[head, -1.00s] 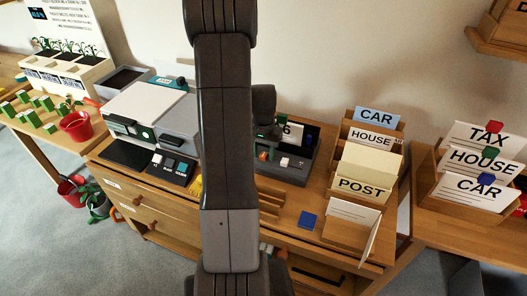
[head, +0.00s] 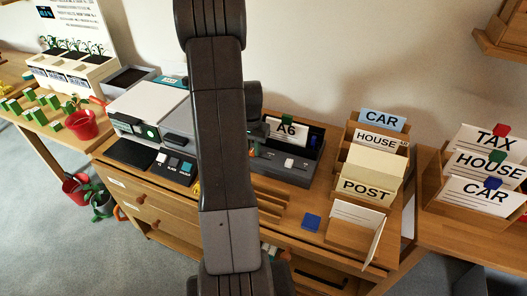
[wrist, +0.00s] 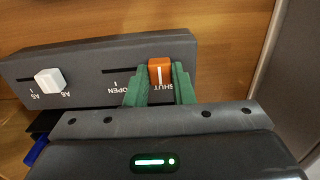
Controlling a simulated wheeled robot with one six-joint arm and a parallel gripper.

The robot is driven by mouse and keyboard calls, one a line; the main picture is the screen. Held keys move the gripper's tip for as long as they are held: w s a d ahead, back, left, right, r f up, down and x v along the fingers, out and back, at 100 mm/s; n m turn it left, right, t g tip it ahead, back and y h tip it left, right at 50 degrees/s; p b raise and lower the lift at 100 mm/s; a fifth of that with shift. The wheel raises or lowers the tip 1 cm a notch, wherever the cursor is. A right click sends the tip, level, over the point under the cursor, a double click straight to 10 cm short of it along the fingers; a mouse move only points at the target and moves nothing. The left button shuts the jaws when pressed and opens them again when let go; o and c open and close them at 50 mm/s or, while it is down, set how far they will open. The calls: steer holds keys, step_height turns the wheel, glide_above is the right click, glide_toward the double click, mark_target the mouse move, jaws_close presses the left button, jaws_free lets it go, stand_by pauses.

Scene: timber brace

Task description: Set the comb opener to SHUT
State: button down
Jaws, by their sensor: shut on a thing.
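The comb opener is a dark grey box (wrist: 80,95) with two slots on its front panel. Its orange slider knob (wrist: 160,73) sits at the right end of its slot, beside the word SHUT; the word OPEN is further left. My gripper (wrist: 160,85) has its green fingers on either side of this orange knob and is shut on it. A white knob (wrist: 50,81) sits in the other slot, between A5 and A6.
A grey-white machine (head: 148,105) with a dark button pad stands left of my arm. A sorter (head: 372,190) with CAR, HOUSE and POST cards stands to the right. Another card rack (head: 450,200) is further right.

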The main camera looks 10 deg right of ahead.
steer(key=shift+w+a, duration=0.2)
steer(key=c, duration=1.2)
jaws_free()
steer(key=shift+a, duration=0.2)
steer(key=shift+c, duration=0.2)
steer(key=shift+d, duration=0.1)
step_height(320, 180, up, 14)
